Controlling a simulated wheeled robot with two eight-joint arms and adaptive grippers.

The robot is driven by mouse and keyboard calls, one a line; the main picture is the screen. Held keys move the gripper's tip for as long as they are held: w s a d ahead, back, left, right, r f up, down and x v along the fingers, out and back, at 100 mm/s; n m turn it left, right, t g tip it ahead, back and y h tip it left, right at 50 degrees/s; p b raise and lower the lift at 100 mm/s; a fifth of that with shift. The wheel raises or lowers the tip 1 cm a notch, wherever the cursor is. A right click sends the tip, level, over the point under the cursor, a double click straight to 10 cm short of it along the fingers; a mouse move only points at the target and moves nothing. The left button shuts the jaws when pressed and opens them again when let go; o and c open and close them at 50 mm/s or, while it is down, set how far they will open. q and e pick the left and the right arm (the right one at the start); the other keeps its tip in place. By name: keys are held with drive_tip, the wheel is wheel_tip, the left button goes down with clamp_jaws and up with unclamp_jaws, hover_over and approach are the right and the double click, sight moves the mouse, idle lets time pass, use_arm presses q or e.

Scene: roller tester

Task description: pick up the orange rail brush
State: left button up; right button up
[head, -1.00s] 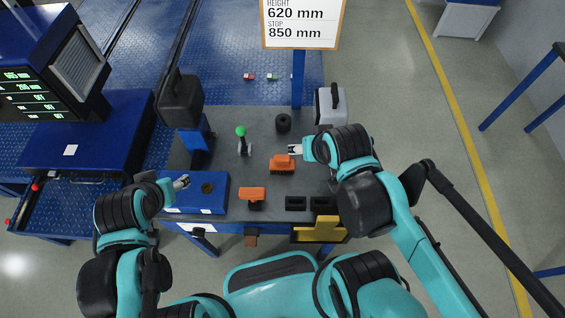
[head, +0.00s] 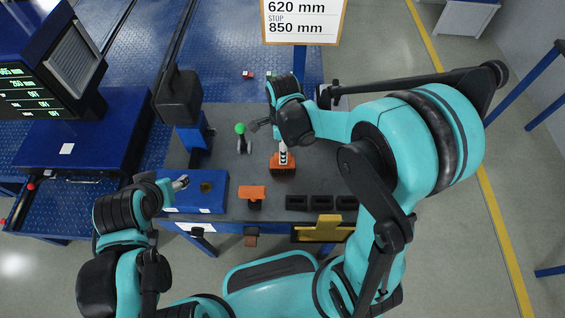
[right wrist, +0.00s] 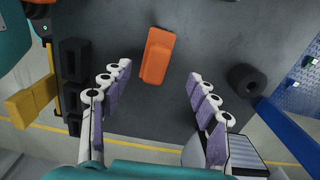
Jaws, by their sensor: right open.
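The orange rail brush (head: 283,168) lies on the grey worktop, right of the green-knobbed lever. In the right wrist view the brush (right wrist: 157,55) lies on the dark surface ahead, in line with the space between the fingers. My right gripper (right wrist: 160,73) is open and empty, its fingers on either side of that space. In the head view my right gripper (head: 283,154) is over the brush and covers part of it; contact cannot be told. My left gripper (head: 183,182) is at the blue box's left end, its jaws too small to read.
Another orange-topped piece (head: 252,193) on a dark base stands near the front edge. The green-knobbed lever (head: 240,138) stands left of the brush. Black trays (head: 320,202) line the front right. A black ring (right wrist: 248,78) lies to the right in the wrist view. A blue box (head: 205,191) is front left.

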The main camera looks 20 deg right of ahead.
drive_tip(key=shift+a+f+m, duration=0.1)
drive_tip(key=shift+f+m, duration=0.3)
drive_tip(key=shift+f, duration=0.45)
drive_tip(key=f+b, duration=0.1)
drive_tip(key=f, duration=0.1)
drive_tip(key=f+b, duration=0.1)
drive_tip(key=f, duration=0.1)
drive_tip(key=f+b, duration=0.1)
drive_tip(key=f, duration=0.1)
drive_tip(key=shift+s+f+b, duration=0.1)
drive_tip(key=shift+s+b, duration=0.15)
drive_tip(key=shift+b, duration=0.1)
drive_tip(key=shift+f, duration=0.4)
drive_tip(key=shift+r, duration=0.1)
drive_tip(key=shift+c, duration=1.2)
drive_tip(key=c, duration=1.1)
drive_tip(key=shift+o, duration=0.2)
drive_tip(key=shift+r, duration=0.1)
